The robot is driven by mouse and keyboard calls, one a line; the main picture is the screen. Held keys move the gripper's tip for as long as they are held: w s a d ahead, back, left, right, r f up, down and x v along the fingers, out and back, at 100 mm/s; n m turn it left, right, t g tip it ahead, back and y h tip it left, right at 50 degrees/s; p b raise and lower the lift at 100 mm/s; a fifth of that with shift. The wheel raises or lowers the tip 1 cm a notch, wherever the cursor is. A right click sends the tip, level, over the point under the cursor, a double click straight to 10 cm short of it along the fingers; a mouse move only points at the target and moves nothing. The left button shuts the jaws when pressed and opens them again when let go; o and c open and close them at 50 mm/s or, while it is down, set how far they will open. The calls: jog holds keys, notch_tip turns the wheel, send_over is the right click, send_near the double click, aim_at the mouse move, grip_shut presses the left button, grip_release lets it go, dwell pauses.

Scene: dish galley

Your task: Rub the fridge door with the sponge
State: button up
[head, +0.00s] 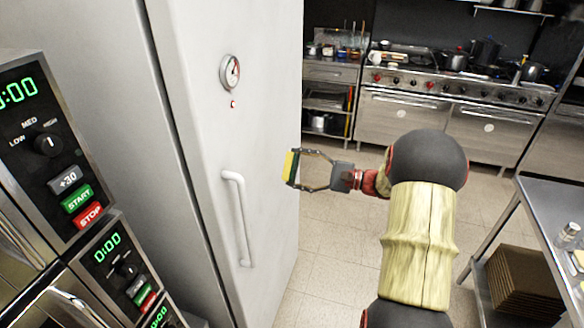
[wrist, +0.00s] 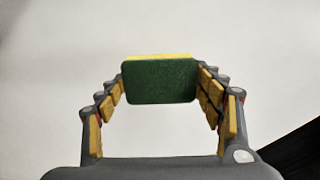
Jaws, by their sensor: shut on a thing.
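The sponge (wrist: 160,82) is green with a yellow edge. In the wrist view it sits between the fingertips of my gripper (wrist: 160,75), with its green face toward the camera. In the head view the sponge (head: 291,166) is at the left end of my gripper (head: 293,168), near the right edge of the fridge door (head: 215,130). The door is white, upright and shut, with a round gauge (head: 230,73) and a vertical handle (head: 238,215). The pale door surface fills the wrist view behind the sponge. I cannot tell whether the sponge touches it.
Microwaves (head: 60,165) are stacked at the left. A steel stove (head: 440,110) with pots stands at the back. A steel table (head: 560,215) with a brown stack (head: 522,283) below is at the right. The tiled floor (head: 320,245) is clear beside the door.

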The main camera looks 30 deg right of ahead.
dwell(0.3)
jog(key=shift+v, duration=1.55)
jog(key=shift+w, duration=0.1)
jog(key=shift+a, duration=0.15)
